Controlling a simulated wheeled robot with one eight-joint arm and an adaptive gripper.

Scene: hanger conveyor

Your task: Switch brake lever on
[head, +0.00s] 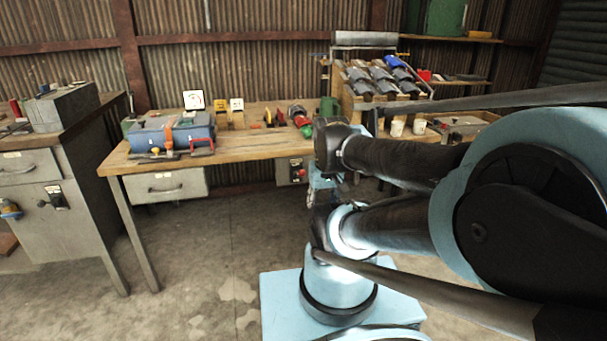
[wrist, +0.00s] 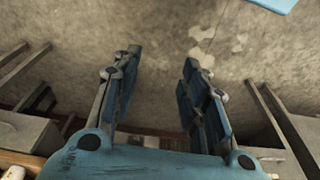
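No lever is clearly marked as a brake lever, and I cannot tell which part it is. A blue machine box (head: 175,133) with an orange strap sits on the left of the wooden bench, with a thin red bar (head: 202,150) at its front right. A grey cabinet at the left carries a dark switch-like handle (head: 55,197). My gripper (wrist: 161,62) is open and empty in the wrist view, its two blue-padded fingers apart above the floor. In the head view my arm hides much of the right side, and I cannot make out the gripper clearly.
The wooden bench (head: 240,148) runs along the corrugated wall. A control box with a red button (head: 297,171) hangs below its front edge. A sloped rack (head: 383,80) with grey parts and white cups (head: 397,128) stand right. The floor (head: 205,240) before the bench is clear.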

